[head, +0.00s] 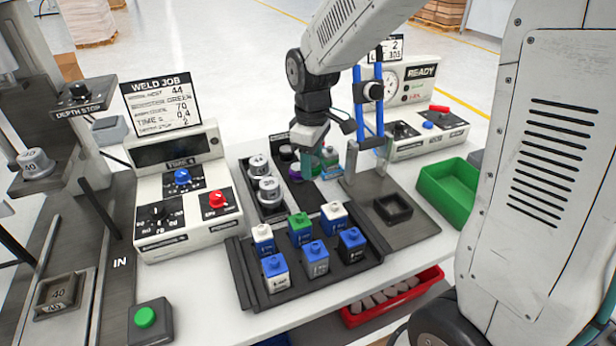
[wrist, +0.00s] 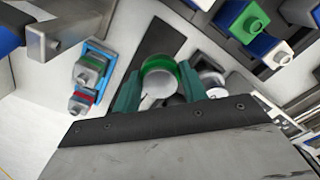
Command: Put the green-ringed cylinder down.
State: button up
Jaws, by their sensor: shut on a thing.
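The green-ringed cylinder (wrist: 160,80) shows in the wrist view, with a grey-white top and a green band around its far side. My gripper (wrist: 160,92) has its two teal fingers on either side of it and is shut on it. In the head view, my gripper (head: 316,164) points down behind the tray of blocks, near the middle of the table. The cylinder is hard to make out there among the fingers and small coloured items. I cannot tell whether its base touches the surface below.
Grey cylinders stand in a black rack (head: 266,214) left of my gripper. A black tray (head: 262,295) of several blue, green and white blocks is in front. A dark fixture plate (head: 410,222), blue-barred clamp (head: 379,112) and green bin (head: 447,192) are to the right.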

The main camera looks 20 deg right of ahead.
notch_tip(320, 180, down, 8)
jog(key=shift+r, duration=0.1)
dwell(0.4)
jog(key=o, duration=1.1)
jog(key=shift+f, duration=0.2)
jog(key=shift+o, duration=0.2)
notch_tip(320, 180, up, 12)
jog(key=shift+r, duration=0.25)
jog(key=s+d+r+m, duration=0.1)
jog(key=s+r+m, duration=0.1)
jog(key=s, duration=0.6)
jog(key=s+d+r+m, duration=0.1)
jog(key=s+m, duration=0.3)
jog(key=s, duration=0.4)
jog(key=s+d+r+m+t, duration=0.1)
jog(key=s+r+m, duration=0.2)
jog(key=s, duration=0.6)
jog(key=shift+r, duration=0.4)
